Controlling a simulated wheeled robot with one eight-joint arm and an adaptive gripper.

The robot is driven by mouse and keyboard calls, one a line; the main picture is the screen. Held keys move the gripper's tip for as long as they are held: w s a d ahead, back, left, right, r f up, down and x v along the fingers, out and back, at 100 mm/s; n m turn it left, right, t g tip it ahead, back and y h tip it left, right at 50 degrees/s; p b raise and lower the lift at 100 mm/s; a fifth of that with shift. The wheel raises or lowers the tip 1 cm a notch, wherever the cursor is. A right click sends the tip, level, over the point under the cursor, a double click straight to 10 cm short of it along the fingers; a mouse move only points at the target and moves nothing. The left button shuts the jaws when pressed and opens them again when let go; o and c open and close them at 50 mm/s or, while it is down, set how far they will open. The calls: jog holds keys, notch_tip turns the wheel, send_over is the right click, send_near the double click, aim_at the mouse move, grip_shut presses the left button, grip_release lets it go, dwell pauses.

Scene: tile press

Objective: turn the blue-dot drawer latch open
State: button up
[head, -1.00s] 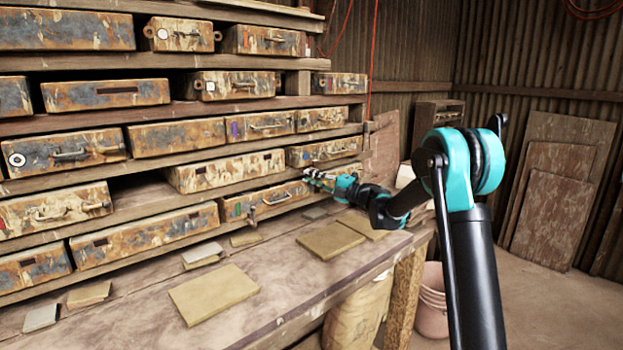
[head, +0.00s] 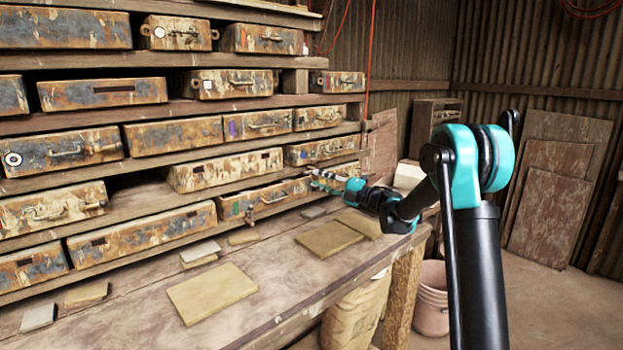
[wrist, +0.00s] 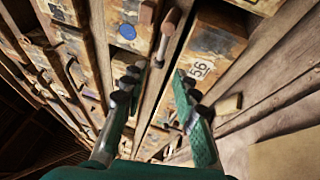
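In the wrist view, a blue dot (wrist: 127,32) marks a rusty, pale-painted drawer front (wrist: 122,12) at upper left. My gripper (wrist: 158,75) is open. Its two teal-backed fingers stand apart, with the latch's shank showing beyond and between the tips. I cannot tell whether either finger touches it.
In the head view, several rusty drawers fill the rack at left. The workbench (head: 130,275) below carries flat tiles (head: 212,293). A pink bucket (head: 432,300) stands on the floor.

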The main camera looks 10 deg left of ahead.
jog(key=v, duration=0.7)
jog(key=shift+s+d, duration=0.15)
jog(key=shift+d, duration=0.2)
